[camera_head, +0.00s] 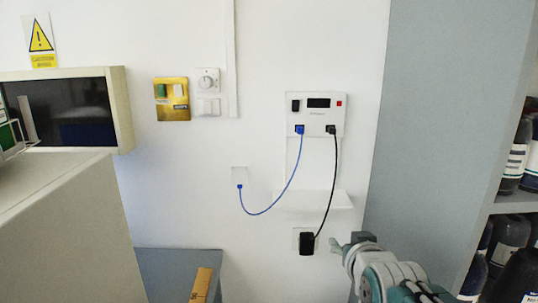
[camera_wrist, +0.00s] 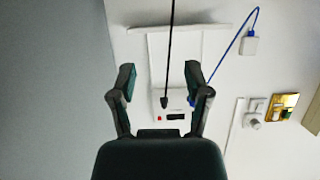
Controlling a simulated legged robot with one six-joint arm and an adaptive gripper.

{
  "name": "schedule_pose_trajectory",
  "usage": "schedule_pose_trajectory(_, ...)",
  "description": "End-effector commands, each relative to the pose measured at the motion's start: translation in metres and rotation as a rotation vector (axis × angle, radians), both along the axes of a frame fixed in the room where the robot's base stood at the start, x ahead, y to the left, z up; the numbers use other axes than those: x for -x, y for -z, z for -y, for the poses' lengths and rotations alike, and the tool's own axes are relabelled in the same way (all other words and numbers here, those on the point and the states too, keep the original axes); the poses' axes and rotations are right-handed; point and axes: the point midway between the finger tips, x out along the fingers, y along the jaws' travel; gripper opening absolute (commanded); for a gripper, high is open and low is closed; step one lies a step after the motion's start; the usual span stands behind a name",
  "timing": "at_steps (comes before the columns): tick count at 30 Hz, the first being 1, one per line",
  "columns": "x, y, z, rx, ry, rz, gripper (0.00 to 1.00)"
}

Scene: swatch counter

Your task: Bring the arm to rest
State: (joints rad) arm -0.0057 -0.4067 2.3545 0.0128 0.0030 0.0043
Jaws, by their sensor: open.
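My arm (camera_head: 395,276) reaches in from the lower right of the head view. My gripper (camera_head: 348,246) is at its end, in front of the wall below a small white shelf. In the wrist view my gripper (camera_wrist: 161,78) shows its two dark fingers spread wide apart, with nothing held between them. The wrist picture is upside down. Between the fingers, farther off, is the white wall unit (camera_wrist: 173,104), which also shows in the head view (camera_head: 316,114).
A blue cable (camera_head: 268,209) and a black cable (camera_head: 334,185) hang from the unit to wall sockets. The white shelf (camera_head: 310,200) sticks out below it. A grey panel (camera_head: 430,120) and bottles (camera_head: 517,150) on shelves stand at right. A cabinet (camera_head: 70,235) stands at left.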

Motion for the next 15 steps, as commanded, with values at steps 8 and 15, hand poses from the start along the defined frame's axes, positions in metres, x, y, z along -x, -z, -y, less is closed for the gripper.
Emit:
schedule_pose_trajectory(8, 0.072, 0.038, 0.001, 0.008, -0.003, -0.293, 0.63)
schedule_pose_trajectory(15, 0.142, 0.068, 0.002, 0.013, -0.005, -0.543, 0.63)
